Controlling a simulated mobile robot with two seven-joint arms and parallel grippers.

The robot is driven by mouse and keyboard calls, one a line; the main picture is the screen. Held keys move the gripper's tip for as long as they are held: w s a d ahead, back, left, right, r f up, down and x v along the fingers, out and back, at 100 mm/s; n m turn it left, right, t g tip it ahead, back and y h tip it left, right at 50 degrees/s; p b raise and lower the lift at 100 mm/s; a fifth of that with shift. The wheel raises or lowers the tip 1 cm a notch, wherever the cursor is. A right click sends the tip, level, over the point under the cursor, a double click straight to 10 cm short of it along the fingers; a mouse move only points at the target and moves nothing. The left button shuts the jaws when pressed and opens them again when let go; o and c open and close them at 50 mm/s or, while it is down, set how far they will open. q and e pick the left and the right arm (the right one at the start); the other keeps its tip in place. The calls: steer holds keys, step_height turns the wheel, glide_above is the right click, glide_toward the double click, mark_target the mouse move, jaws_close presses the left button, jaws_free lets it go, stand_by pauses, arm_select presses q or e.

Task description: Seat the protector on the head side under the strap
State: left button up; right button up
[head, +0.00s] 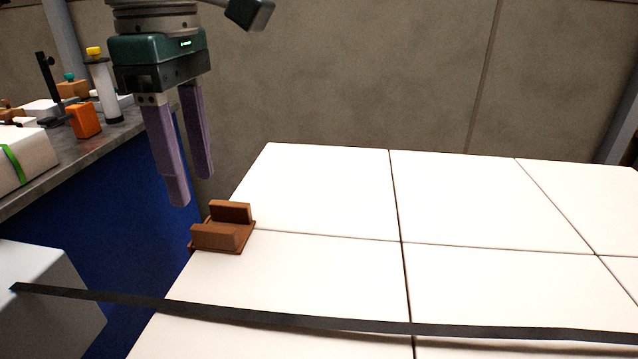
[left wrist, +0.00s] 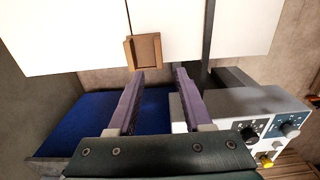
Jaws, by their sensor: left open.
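The brown protector (head: 222,236), with two raised ridges, sits on the left edge of the white ream stack (head: 320,190). It also shows in the left wrist view (left wrist: 143,50), just beyond the fingertips. The black strap (head: 290,320) crosses the near part of the stack from left to right, apart from the protector. It shows as a dark band in the left wrist view (left wrist: 208,30). My left gripper (head: 191,192) is open and empty, its purple fingers pointing down above and behind the protector. My right gripper is not in view.
A grey-topped bench (head: 95,140) with a blue side stands at the left, holding an orange block (head: 84,120) and a white pack with a green band (head: 22,160). A pale machine (head: 45,300) stands at the strap's left end; its knobs show in the left wrist view (left wrist: 268,130).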

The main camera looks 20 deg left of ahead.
mark_target(207, 227)
arm_select(q)
step_height(207, 227, down, 7)
steer(key=shift+d+r+p, duration=0.1)
steer(key=shift+r+p, duration=0.1)
steer(key=shift+p, duration=0.1)
steer(key=shift+w, duration=0.1)
jaws_close()
stand_by(0.5)
